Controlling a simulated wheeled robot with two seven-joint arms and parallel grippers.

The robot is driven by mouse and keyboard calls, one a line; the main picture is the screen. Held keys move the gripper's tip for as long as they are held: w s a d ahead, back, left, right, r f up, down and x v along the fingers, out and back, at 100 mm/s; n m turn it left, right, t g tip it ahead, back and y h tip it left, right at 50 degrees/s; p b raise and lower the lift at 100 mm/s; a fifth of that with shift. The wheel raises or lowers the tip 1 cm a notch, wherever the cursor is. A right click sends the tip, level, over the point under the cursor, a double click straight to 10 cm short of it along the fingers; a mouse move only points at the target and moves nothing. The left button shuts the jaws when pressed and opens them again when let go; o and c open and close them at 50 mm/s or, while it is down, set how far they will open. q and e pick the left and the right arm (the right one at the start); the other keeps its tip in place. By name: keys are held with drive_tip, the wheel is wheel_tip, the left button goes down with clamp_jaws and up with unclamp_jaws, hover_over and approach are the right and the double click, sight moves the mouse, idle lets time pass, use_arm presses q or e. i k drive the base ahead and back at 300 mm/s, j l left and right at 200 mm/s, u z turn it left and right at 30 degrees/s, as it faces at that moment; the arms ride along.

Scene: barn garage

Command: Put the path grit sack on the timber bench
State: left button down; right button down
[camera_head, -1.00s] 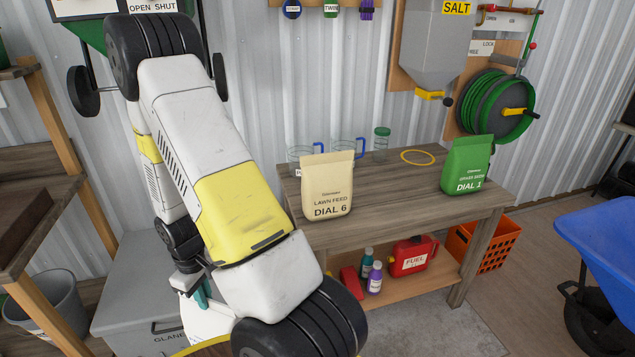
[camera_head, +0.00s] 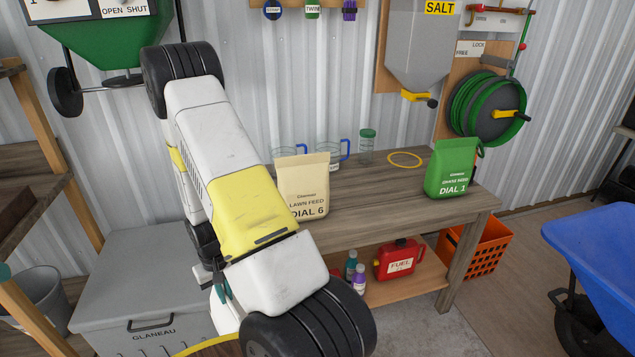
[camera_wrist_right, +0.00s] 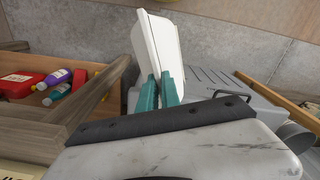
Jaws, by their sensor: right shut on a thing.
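My right gripper (camera_head: 219,287) has teal fingers and is shut on a white sack (camera_head: 226,314). The sack's label is not readable, and my arm partly hides it. In the right wrist view the fingers (camera_wrist_right: 159,91) pinch the white sack (camera_wrist_right: 160,42) at one end. The sack is off the bench, in front of the grey chest's right side in the head view. The timber bench (camera_head: 375,193) stands to the right of it against the wall. My left gripper is not in view.
On the bench stand a beige lawn feed sack (camera_head: 305,178), a green seed sack (camera_head: 452,168), glass jars and a yellow ring (camera_head: 405,159). The top between the sacks is clear. A fuel can (camera_head: 398,260) sits below. A grey chest (camera_head: 140,265) is left, a blue wheelbarrow (camera_head: 600,250) right.

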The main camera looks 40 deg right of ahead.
sight(381, 192)
drive_tip(key=k+l, duration=0.15)
drive_tip(key=l, duration=0.25)
drive_tip(key=k+l, duration=0.15)
drive_tip(key=l, duration=0.25)
drive_tip(key=k+l, duration=0.15)
drive_tip(key=l, duration=0.2)
drive_tip(key=k+l, duration=0.15)
drive_tip(key=l, duration=0.25)
drive_tip(key=k+l+z, duration=0.1)
drive_tip(key=l, duration=0.3)
drive_tip(key=k+l, duration=0.2)
drive_tip(key=l, duration=0.2)
drive_tip(key=k+l, duration=0.15)
drive_tip(key=l, duration=0.25)
drive_tip(key=k+l, duration=0.15)
drive_tip(key=l, duration=0.25)
